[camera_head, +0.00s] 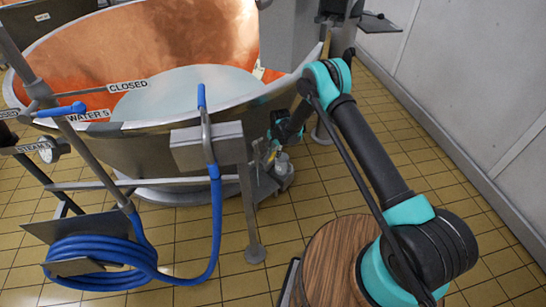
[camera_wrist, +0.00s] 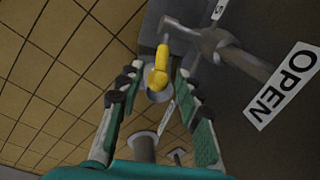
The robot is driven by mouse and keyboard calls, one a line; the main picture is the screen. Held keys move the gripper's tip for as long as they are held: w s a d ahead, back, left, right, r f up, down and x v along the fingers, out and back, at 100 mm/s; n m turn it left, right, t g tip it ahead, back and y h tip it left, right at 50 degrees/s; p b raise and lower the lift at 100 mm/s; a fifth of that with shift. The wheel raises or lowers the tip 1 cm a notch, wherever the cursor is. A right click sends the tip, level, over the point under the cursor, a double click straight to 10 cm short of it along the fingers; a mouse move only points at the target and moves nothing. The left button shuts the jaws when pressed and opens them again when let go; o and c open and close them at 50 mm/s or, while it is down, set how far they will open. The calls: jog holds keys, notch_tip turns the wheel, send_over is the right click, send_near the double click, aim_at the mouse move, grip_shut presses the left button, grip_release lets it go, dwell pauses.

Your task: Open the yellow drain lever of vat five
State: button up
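The vat (camera_head: 130,45) is a large copper-lined tub with a metal rim and pale liquid inside, at the upper left of the head view. The yellow drain lever (camera_wrist: 160,70) is in the upper middle of the wrist view, beside a grey metal fitting. My gripper (camera_wrist: 159,73) is open, with one finger on each side of the lever; I cannot tell whether either touches it. In the head view my gripper (camera_head: 277,150) is low beside the vat's outer wall, partly hidden by my arm, and the lever is too small there to make out surely.
A white OPEN label (camera_wrist: 284,86) is on the dark surface at right in the wrist view, near a grey metal handle (camera_wrist: 228,48). A blue hose (camera_head: 100,255) hangs coiled at the left. A steel post (camera_head: 249,205) stands near my gripper. Tiled floor lies clear at right.

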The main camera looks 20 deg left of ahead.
aim_at(273, 154)
jog(key=shift+w+a+f, duration=0.1)
jog(key=shift+a+f, duration=0.05)
jog(key=shift+f, duration=0.75)
jog(key=shift+a+f, duration=0.1)
jog(key=shift+f, duration=0.75)
jog(key=shift+c, duration=0.2)
grip_shut()
